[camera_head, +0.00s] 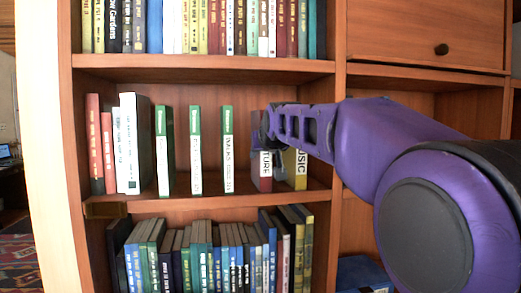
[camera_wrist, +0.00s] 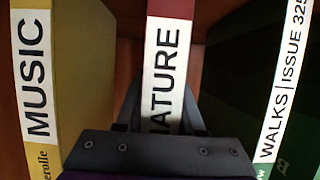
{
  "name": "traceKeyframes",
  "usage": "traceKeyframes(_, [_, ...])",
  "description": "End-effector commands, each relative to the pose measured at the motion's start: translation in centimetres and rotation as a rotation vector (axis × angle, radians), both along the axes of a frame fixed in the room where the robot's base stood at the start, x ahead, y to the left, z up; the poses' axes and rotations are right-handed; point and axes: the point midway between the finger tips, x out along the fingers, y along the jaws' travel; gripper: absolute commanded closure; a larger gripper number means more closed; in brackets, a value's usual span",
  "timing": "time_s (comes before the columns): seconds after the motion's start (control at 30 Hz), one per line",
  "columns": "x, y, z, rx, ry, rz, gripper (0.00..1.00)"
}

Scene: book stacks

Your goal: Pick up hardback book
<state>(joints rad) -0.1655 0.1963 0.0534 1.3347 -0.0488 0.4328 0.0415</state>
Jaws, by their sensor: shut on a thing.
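A hardback book with a dark red and white spine lettered NATURE (camera_head: 265,168) stands upright on the middle shelf. In the wrist view its spine (camera_wrist: 168,50) rises between the fingers of my gripper (camera_wrist: 160,108). My gripper, also in the head view (camera_head: 268,130), is shut on this book, one finger along each side. The gripper and its base hide part of the spine and its lettering.
A yellow MUSIC book (camera_head: 296,166) stands close to the right in the head view. A green-and-white book (camera_head: 228,150) stands to the left with a gap. Several other books share this shelf (camera_head: 160,205). An upper shelf board (camera_head: 200,66) runs above.

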Motion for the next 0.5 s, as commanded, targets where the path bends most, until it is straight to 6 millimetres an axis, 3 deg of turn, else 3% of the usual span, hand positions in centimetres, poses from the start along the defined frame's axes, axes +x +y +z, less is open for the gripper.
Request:
traceKeyframes(0.03, [0.00, -0.01, -0.01, 0.000, 0.000, 0.000, 0.89])
traceKeyframes(0.1, [0.00, 0.00, -0.01, 0.000, 0.000, 0.000, 1.00])
traceKeyframes(0.5, [0.00, -0.01, -0.02, 0.000, 0.000, 0.000, 1.00])
